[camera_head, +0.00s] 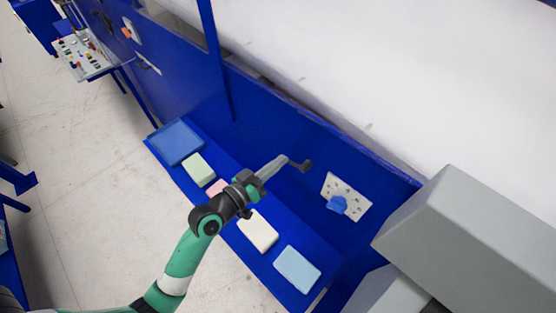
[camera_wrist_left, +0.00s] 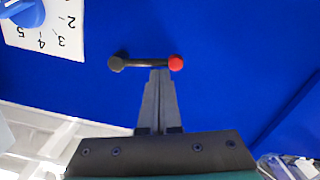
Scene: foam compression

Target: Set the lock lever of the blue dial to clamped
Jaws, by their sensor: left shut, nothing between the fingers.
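The blue dial (camera_head: 337,204) sits on a white scale plate (camera_head: 358,210) on the blue panel. In the left wrist view the dial (camera_wrist_left: 24,10) and the numbered plate (camera_wrist_left: 65,40) are cut off at the upper left. The lock lever (camera_head: 304,166) is a dark bar beside the plate. In the left wrist view the lever (camera_wrist_left: 140,64) lies crosswise, with a dark round end at left and a red knob at right. My left gripper (camera_head: 284,159) is shut and empty. Its fingertips (camera_wrist_left: 160,72) are at the lever near the red knob; contact is unclear.
A blue shelf below the panel holds a blue tray (camera_head: 178,131) and several foam blocks, including a green one (camera_head: 199,167), a cream one (camera_head: 258,230) and a light blue one (camera_head: 297,268). A large grey box shape (camera_head: 470,240) fills the lower right.

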